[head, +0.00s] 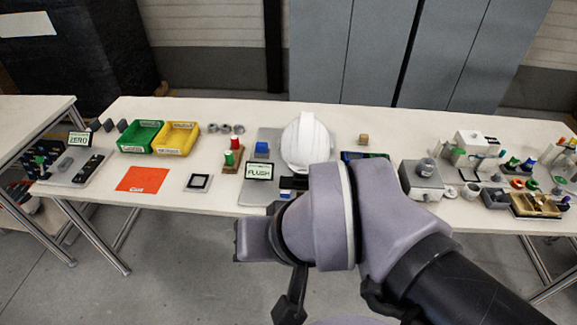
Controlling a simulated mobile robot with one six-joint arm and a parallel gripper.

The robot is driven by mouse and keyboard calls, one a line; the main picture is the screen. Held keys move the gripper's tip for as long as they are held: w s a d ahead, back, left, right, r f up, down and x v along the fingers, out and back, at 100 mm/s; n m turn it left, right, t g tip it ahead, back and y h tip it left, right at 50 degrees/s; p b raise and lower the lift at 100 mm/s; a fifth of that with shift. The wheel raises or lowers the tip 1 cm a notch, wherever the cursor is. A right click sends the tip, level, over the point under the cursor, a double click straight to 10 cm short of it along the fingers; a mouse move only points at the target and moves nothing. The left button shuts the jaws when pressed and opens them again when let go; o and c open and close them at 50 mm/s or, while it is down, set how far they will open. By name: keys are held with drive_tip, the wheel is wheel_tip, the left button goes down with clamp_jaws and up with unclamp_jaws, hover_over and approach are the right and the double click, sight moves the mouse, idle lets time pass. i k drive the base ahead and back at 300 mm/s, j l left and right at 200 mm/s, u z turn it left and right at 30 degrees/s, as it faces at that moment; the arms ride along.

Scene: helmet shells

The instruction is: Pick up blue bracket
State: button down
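A small blue block-like part (262,149), which looks like the blue bracket, sits on the left part of the grey mat (270,136), left of the white helmet shell (305,142). Its exact shape is too small to tell. A second blue piece (285,194) shows only partly, near the mat's front edge beside my arm. My arm fills the lower middle and right. A dark part that seems to belong to my gripper (290,296) hangs below the wrist, well in front of the table and apart from the blue part. No fingertips show clearly.
A sign reading FLUSH (259,171) stands just in front of the blue part. A brown stand with red and green pieces (231,158) is to its left. Green (139,136) and yellow (175,139) bins stand further left. A grey box (421,180) is right of my arm.

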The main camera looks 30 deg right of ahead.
sight(261, 147)
drive_tip(key=i+l+u, duration=0.25)
drive_tip(key=i, duration=0.25)
drive_tip(key=i+l+u, duration=0.25)
drive_tip(key=i, duration=0.25)
